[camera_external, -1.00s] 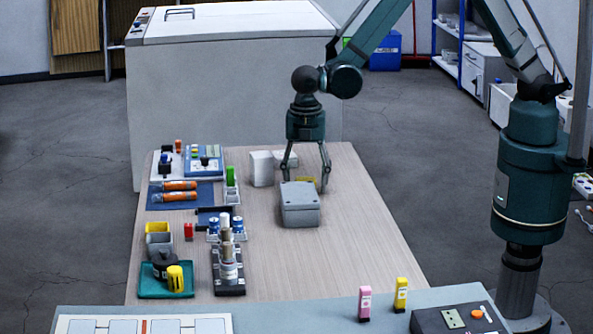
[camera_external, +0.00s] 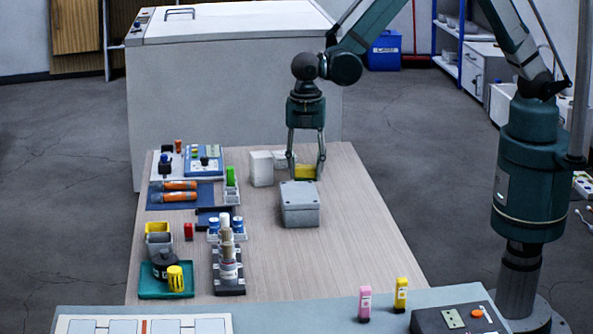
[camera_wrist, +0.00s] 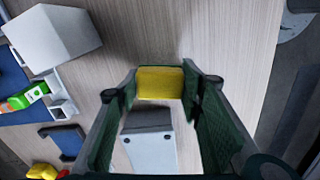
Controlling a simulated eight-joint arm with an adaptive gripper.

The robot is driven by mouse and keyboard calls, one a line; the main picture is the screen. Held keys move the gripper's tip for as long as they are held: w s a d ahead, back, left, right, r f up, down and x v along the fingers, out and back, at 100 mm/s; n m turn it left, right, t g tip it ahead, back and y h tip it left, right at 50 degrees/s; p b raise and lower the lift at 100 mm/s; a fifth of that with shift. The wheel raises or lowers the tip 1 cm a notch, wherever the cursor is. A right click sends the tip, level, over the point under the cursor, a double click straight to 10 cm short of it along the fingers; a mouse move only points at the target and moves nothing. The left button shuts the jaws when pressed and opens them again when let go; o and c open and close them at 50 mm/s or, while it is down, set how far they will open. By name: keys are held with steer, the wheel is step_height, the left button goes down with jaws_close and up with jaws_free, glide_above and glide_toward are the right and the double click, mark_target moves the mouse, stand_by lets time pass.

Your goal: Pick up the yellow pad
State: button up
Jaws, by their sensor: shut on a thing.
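The yellow pad (camera_external: 305,172) is a small flat block held between the fingers of my gripper (camera_external: 305,170), behind the grey box on the table. In the wrist view the yellow pad (camera_wrist: 160,83) spans the gap between the two dark green fingers of my gripper (camera_wrist: 160,85). The pad appears upright there. The external view does not clearly show how far it is above the table, as the grey box stands in front of it.
The grey lidded box (camera_external: 300,204) stands just in front of the gripper. White blocks (camera_external: 262,168) are close on its left. Racks, orange tubes (camera_external: 180,191) and a green tray (camera_external: 150,290) fill the table's left side. The right side of the table is clear.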

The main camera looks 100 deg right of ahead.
mark_target(305, 166)
step_height(305, 166, up, 6)
steer(key=shift+r+p, duration=0.1)
steer(key=shift+p, duration=0.45)
steer(key=shift+d, duration=0.15)
